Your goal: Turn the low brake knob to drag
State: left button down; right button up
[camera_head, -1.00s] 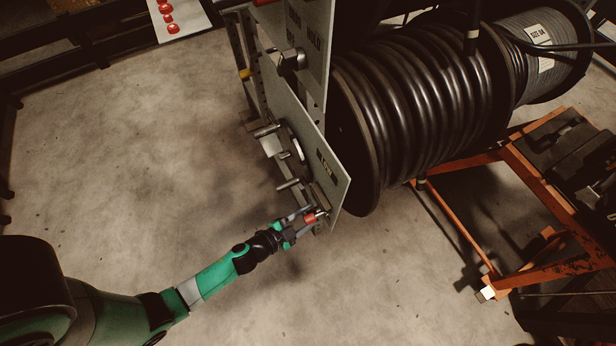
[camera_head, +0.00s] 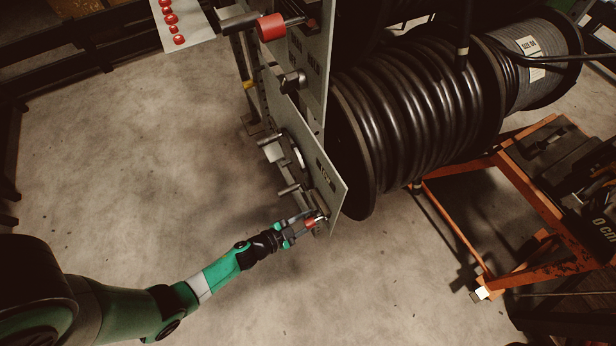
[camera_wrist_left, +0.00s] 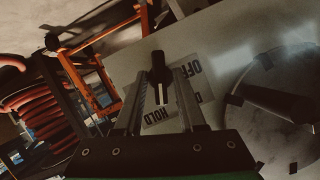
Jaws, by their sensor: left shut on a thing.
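The low brake knob (camera_wrist_left: 157,68) is a dark knob on the pale lower panel (camera_wrist_left: 225,50), seen in the left wrist view. The labels OFF and HOLD are readable around it; a third label is mostly hidden by a finger. My left gripper (camera_wrist_left: 163,78) is shut on the knob, with one finger on each side. In the head view my left gripper (camera_head: 308,222) is at the bottom corner of the lower panel (camera_head: 318,175), with a small red part at its fingers. The knob's exact setting is hard to read. My right gripper is in no view.
An upper panel (camera_head: 309,68) carries another dark knob (camera_head: 293,82) and a red-ended handle (camera_head: 271,27). Pegs (camera_head: 290,190) stick out of the lower panel. A large black hose reel (camera_head: 410,120) stands right of it, beside an orange cart (camera_head: 455,240). The floor to the left is clear.

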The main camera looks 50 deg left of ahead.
pick_arm(q)
jog(key=shift+a+n+g+h+p, duration=0.15)
jog(key=shift+n+h+p, duration=0.65)
jog(key=shift+n+h, duration=0.6)
jog(key=shift+a+n+g+h+p, duration=0.15)
jog(key=shift+n+h+p, duration=0.7)
jog(key=shift+n, duration=1.05)
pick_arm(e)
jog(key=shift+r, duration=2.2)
pick_arm(q)
jog(key=c, duration=0.8)
grip_release()
jog(key=shift+w, duration=0.1)
